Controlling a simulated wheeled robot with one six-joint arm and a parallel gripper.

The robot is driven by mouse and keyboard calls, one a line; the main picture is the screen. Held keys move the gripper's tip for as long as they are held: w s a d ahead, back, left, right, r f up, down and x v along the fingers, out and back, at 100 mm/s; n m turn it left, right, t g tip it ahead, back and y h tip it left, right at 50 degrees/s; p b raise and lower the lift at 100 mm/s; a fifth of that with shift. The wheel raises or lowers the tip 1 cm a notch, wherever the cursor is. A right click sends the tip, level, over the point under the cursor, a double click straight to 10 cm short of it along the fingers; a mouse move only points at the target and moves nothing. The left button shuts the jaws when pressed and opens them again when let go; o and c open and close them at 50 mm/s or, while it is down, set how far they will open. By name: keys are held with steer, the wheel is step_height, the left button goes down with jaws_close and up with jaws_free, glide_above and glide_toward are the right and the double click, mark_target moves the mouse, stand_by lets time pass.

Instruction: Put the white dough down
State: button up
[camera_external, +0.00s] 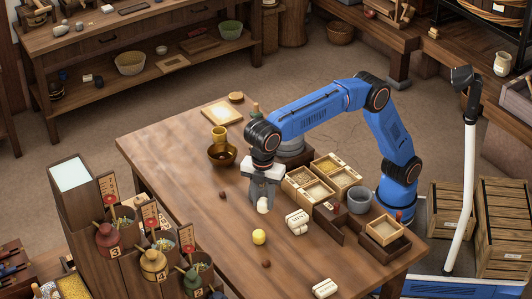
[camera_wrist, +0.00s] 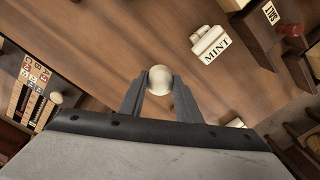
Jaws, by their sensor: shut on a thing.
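The white dough (camera_external: 263,206) is a small pale ball at the tips of my gripper (camera_external: 262,200). In the wrist view, the white dough (camera_wrist: 160,78) sits between the two grey fingers of my gripper (camera_wrist: 160,84), which are shut on it. It is low over the wooden table (camera_external: 180,161). I cannot tell whether the dough touches the tabletop.
A yellow ball (camera_external: 259,237) and small brown balls lie in front. A white block labelled MINT (camera_wrist: 211,43) also shows in the external view (camera_external: 297,221). Wooden boxes of grain (camera_external: 304,177) stand right of my gripper. A brown bowl (camera_external: 222,157) stands behind left. The table's left middle is clear.

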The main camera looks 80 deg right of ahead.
steer(key=w+d+m, duration=0.3)
steer(key=w+d, duration=0.4)
steer(key=d, duration=0.4)
steer(key=w+d+m, duration=0.2)
steer(key=w+d, duration=0.5)
steer(key=d, duration=0.4)
steer(key=w+d+m, duration=0.3)
steer(key=w+d, duration=0.3)
steer(key=d, duration=0.6)
steer(key=d+m, duration=0.8)
steer(key=d, duration=3)
steer(key=shift+w+f, duration=0.2)
steer(key=shift+f, duration=2.3)
steer(key=shift+w+f, duration=0.2)
steer(key=shift+f, duration=2.3)
steer(key=shift+f, duration=0.15)
steer(key=o, duration=1.1)
steer(key=shift+c, duration=0.2)
